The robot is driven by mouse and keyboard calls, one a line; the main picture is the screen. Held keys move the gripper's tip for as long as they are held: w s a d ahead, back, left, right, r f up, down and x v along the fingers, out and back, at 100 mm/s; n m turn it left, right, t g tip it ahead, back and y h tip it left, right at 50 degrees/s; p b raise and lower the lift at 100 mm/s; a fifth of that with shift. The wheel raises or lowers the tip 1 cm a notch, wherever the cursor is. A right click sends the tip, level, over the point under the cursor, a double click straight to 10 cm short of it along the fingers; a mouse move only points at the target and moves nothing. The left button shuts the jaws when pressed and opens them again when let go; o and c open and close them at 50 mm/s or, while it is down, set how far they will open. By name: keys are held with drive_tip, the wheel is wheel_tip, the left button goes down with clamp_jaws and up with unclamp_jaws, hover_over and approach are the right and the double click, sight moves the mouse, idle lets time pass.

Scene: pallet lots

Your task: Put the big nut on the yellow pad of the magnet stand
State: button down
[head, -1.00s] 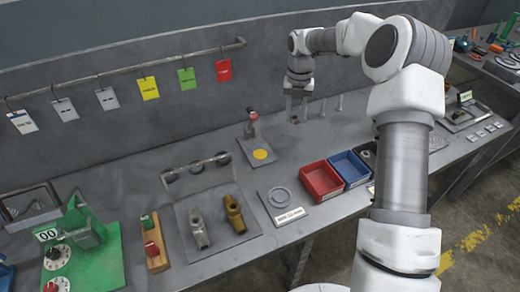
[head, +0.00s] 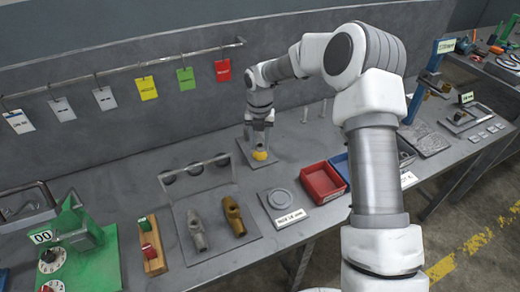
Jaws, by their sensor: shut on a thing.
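The magnet stand's grey base plate (head: 243,157) lies on the bench near the back wall, with its yellow pad (head: 260,156) showing at the front. My gripper (head: 259,147) points down right over the yellow pad and hides the stand's upright. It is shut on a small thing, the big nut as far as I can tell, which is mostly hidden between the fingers. I cannot tell whether the nut touches the pad.
A red bin (head: 323,181) stands to the right, with a blue bin (head: 340,165) partly behind my arm. A grey ring plate (head: 281,200) lies in front. A tray with two pipe fittings (head: 233,216) is at front left. Thin pegs (head: 305,113) stand behind.

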sight(260, 146)
drive_tip(key=shift+f, duration=1.4)
drive_tip(key=shift+f, duration=0.15)
drive_tip(key=c, duration=0.5)
unclamp_jaws()
drive_tip(key=shift+c, duration=0.2)
